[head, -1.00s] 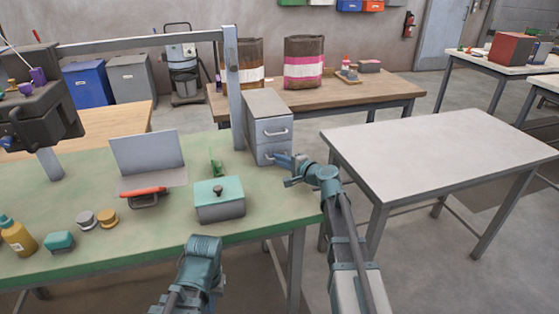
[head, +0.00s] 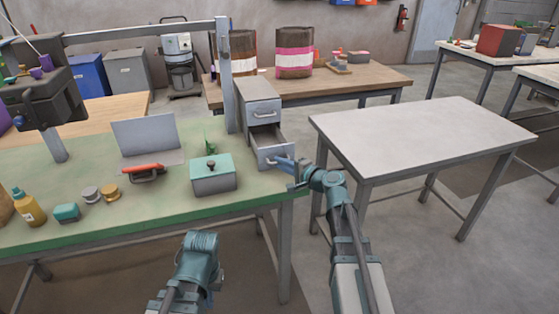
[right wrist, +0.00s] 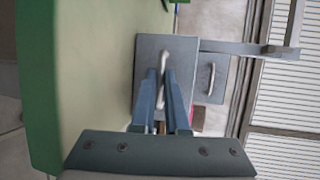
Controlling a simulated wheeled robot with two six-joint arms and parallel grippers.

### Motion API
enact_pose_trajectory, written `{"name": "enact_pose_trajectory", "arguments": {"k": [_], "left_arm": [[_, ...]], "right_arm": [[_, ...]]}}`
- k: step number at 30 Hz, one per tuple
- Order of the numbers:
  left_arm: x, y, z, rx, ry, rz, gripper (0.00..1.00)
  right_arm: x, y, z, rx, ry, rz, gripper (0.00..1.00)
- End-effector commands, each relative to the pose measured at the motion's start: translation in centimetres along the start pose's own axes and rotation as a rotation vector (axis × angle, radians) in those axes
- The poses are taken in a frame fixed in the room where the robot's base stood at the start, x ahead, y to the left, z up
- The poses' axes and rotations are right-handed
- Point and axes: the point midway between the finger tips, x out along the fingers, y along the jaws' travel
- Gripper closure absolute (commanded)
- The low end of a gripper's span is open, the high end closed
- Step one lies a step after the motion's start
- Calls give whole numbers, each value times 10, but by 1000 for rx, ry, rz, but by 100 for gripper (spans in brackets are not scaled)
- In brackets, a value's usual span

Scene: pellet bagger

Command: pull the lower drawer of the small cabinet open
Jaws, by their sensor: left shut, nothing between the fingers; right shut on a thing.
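The small grey cabinet (head: 258,88) stands at the right end of the green bench. Its lower drawer (head: 276,156) is pulled out, and its open inside shows behind the front. The upper drawer (head: 264,111) is closed. My right gripper (head: 284,162) is shut on the lower drawer's handle. In the right wrist view my right gripper's fingers (right wrist: 165,78) close around the handle (right wrist: 162,65), in front of the lower drawer front (right wrist: 146,58). My left gripper (head: 203,243) is low in front of the bench, away from the cabinet, its fingers hard to make out.
On the green bench (head: 110,222) a box with a teal lid (head: 213,174) stands left of the drawer. A grey post (head: 226,80) rises beside the cabinet. A bare white-topped table (head: 425,140) stands to the right, with a gap before it.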

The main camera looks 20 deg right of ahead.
Motion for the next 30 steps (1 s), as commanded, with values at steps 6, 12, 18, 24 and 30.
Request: {"name": "enact_pose_trajectory", "arguments": {"k": [6, 12, 18, 24, 30], "left_arm": [[0, 0, 0, 0, 0, 0, 100], [0, 0, 0, 0, 0, 0, 100], [0, 0, 0, 0, 0, 0, 100], [0, 0, 0, 0, 0, 0, 100], [-6, -1, 0, 0, 0, 0, 100]], "right_arm": [[-3, 1, 1, 0, 0, 0, 100], [-3, 1, 1, 0, 0, 0, 77], [-3, 1, 1, 0, 0, 0, 58], [-4, 1, 1, 0, 0, 0, 58], [-26, 0, 2, 1, 3, 0, 58]]}}
